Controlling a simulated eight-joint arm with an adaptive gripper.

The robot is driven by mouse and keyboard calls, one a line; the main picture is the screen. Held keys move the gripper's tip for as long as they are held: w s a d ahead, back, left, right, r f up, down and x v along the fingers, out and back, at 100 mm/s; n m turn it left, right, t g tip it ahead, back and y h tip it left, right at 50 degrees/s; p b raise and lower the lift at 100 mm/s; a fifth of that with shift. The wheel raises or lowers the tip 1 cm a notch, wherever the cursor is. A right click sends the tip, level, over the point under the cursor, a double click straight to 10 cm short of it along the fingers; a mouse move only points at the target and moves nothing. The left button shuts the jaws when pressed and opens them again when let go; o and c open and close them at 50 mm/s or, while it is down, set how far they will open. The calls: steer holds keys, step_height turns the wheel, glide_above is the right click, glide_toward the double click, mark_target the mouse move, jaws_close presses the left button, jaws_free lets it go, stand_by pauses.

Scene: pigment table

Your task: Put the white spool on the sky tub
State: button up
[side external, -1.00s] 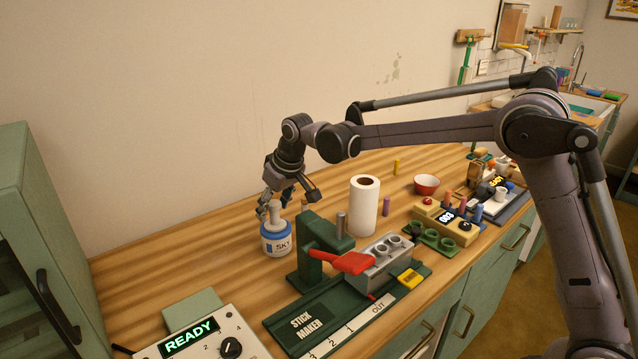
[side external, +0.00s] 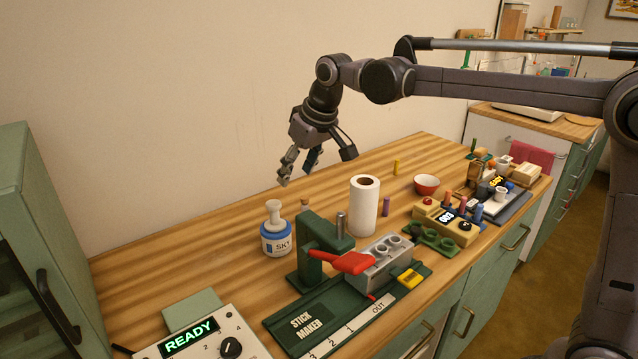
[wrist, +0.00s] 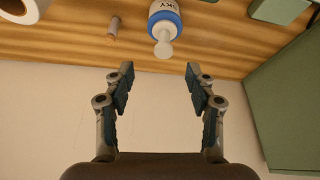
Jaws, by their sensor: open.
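The sky tub (side external: 277,243), white with a blue band and a "SKY" label, stands on the wooden table left of the green press. The white spool (side external: 273,213) stands upright on top of the tub. In the wrist view the spool (wrist: 163,44) shows at the end of the tub (wrist: 163,14). My gripper (side external: 300,182) is above and to the right of the spool, apart from it. Its fingers (wrist: 158,78) are spread wide with nothing between them.
A green stick maker (side external: 325,250) with a red lever stands right of the tub. A paper roll (side external: 364,206) and a small brownish peg (side external: 305,204) are behind it. A control box reading READY (side external: 200,338) sits at front left. The table left of the tub is clear.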

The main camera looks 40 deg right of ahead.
steer(key=s+d+f, duration=0.2)
steer(key=s+f, duration=0.1)
steer(key=s, duration=0.5)
steer(key=s+d+f+m+t, duration=0.1)
steer(key=s+d+f, duration=0.2)
steer(key=s, duration=0.5)
steer(key=s+d+f+t, duration=0.1)
steer(key=s+d+f, duration=0.2)
steer(key=s, duration=0.6)
steer(key=shift+f+m+h, duration=0.3)
steer(key=shift+f, duration=0.1)
